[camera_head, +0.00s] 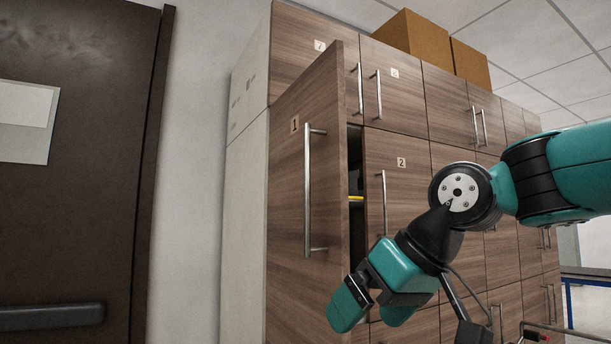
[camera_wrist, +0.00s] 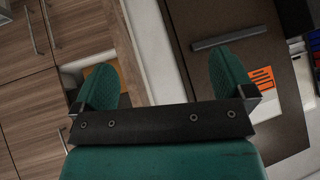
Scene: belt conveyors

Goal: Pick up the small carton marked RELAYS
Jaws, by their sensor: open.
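No carton with a readable RELAYS mark shows in either view. My gripper (camera_head: 368,316) is open and empty, its teal fingers pointing down and left in front of the wooden cabinet. In the wrist view my gripper (camera_wrist: 164,76) shows its two fingers wide apart with nothing between them. Cabinet door 1 (camera_head: 300,190) stands open, swung out toward me. Behind its edge is a dark gap with a thin yellow item (camera_head: 356,198); most of the inside is hidden. In the wrist view a brownish-yellow thing (camera_wrist: 88,72) shows in an opening, partly behind the left finger.
Door 2 (camera_head: 398,165) is beside the gap, its handle close to my arm. Two large brown boxes (camera_head: 412,38) stand on top of the cabinet. A dark brown room door (camera_head: 75,220) is at the left. A blue-framed table (camera_head: 590,278) is at the far right.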

